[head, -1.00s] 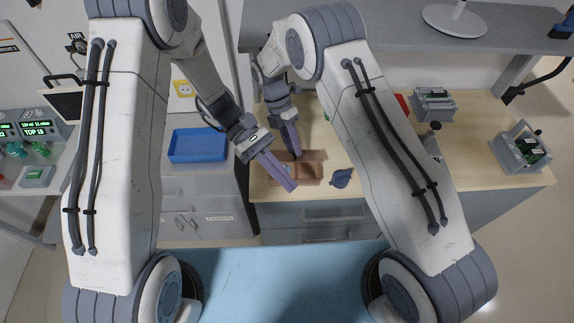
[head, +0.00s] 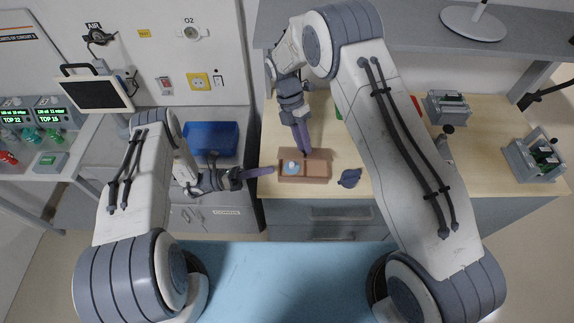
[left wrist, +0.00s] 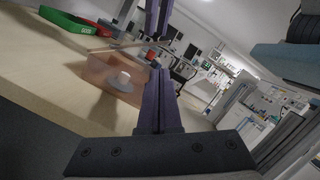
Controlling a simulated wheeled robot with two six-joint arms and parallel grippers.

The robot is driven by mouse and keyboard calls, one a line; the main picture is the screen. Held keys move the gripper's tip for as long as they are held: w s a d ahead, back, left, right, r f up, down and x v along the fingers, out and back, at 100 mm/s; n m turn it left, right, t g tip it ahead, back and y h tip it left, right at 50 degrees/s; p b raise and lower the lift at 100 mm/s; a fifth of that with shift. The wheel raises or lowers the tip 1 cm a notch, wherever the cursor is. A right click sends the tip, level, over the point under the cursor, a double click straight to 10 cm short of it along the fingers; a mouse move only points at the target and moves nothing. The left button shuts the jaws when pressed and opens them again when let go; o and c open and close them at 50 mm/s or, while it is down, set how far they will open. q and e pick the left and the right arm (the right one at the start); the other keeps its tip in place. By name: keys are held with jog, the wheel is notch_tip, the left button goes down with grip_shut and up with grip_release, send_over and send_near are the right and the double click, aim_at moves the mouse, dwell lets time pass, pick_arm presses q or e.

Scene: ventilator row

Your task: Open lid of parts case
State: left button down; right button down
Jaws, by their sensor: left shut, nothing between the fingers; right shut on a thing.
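The parts case (head: 316,180) is a small brown, see-through box on the wooden bench. A blue and white round part (head: 291,168) shows inside its left half. The lid (head: 320,154) appears raised along the back edge; its exact angle is hard to tell. My right gripper (head: 304,149) points down at the back of the case, shut on the lid. My left gripper (head: 270,170) is shut and empty, just left of the case. In the left wrist view the case (left wrist: 100,72) stands beyond my left fingers, with my right gripper's fingers above it.
A dark blue object (head: 350,178) lies right of the case. Grey devices (head: 446,107) stand on the bench's right side. A green tray (left wrist: 70,20) is behind. A blue bin (head: 210,138) sits on the cabinet at left. A grey shelf (head: 420,38) overhangs the bench's back.

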aim_at(303, 158)
pick_arm(q)
jog(key=x, duration=0.9)
jog(key=shift+d+r, duration=0.1)
jog(key=shift+d, duration=0.2)
jog(key=shift+w+r+n, duration=0.4)
jog(key=shift+r, duration=0.25)
pick_arm(e)
jog(key=shift+s, duration=0.1)
jog(key=c, duration=0.8)
grip_release()
jog(key=shift+f, duration=0.1)
jog(key=shift+o, duration=0.2)
